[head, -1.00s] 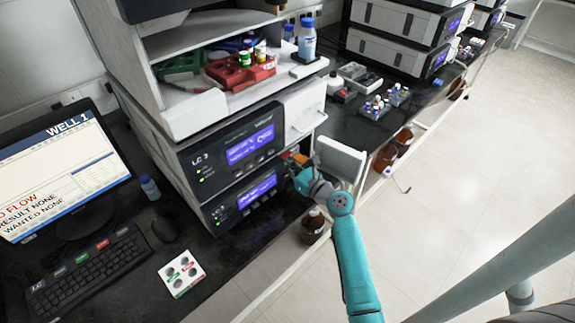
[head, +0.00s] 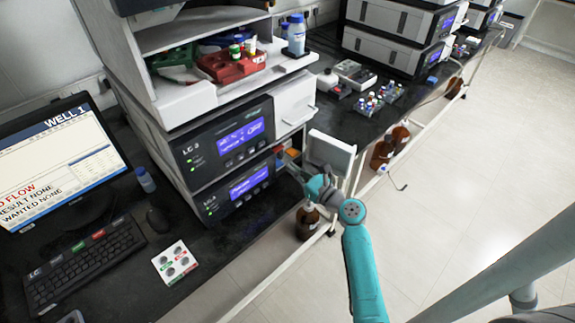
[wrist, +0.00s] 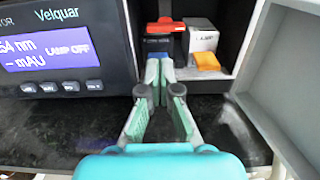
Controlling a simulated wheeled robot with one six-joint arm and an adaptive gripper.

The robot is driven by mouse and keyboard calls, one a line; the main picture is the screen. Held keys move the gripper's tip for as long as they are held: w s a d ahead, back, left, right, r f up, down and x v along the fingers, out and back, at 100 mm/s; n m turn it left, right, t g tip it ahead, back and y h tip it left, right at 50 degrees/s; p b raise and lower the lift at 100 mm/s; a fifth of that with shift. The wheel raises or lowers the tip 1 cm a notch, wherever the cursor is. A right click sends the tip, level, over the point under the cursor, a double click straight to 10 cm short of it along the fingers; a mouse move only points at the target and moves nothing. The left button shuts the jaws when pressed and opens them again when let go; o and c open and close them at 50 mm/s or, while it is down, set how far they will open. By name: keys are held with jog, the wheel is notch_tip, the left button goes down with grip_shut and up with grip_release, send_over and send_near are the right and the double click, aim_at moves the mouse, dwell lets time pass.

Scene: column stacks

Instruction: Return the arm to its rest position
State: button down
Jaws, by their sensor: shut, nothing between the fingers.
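My teal arm reaches to the right end of the lower instrument in the LC stack (head: 233,190). My gripper (wrist: 160,72) is shut and empty in the wrist view, its fingertips meeting in front of an open compartment. In the head view my wrist hides most of the gripper. Inside the compartment are a red-topped dark block (wrist: 165,28) and a white box (wrist: 202,38) with a yellow-orange piece (wrist: 206,61) before it. The fingertips overlap the block's lower part in the picture; I cannot tell how far apart they are. The compartment door (head: 331,152) stands open on the right.
The open door panel (wrist: 285,75) is close on the gripper's right, the instrument's display front (wrist: 55,50) on its left. A brown bottle (head: 307,222) stands below my wrist. A monitor (head: 62,165) and keyboard (head: 85,262) are on the left bench. The floor (head: 480,160) at right is clear.

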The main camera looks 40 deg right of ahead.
jog(key=s, duration=0.6)
jog(key=shift+s+d, duration=0.15)
jog(key=shift+s, duration=0.05)
jog(key=s+a+f+n+g+h, duration=0.1)
jog(key=s+a+f+n+g, duration=0.1)
jog(key=s+a+f+n, duration=0.5)
jog(key=s+a+f+n+g+h, duration=0.25)
jog(key=s+a+n, duration=0.35)
jog(key=s+a, duration=0.3)
jog(key=s+a+r+n+y, duration=0.1)
jog(key=s+a+r+n, duration=0.1)
jog(key=s+r+n, duration=0.2)
jog(key=s+a+r+n+t+y, duration=0.1)
jog(key=s+a+r+n, duration=0.2)
jog(key=s+n, duration=0.5)
jog(key=s+a+r+n+y, duration=0.1)
jog(key=s+a+r+n, duration=0.2)
jog(key=n, duration=0.7)
jog(key=s+r, duration=0.2)
jog(key=s, duration=0.2)
jog(key=shift+a+r+n, duration=0.2)
jog(key=shift+r+n, duration=0.05)
jog(key=shift+n, duration=0.05)
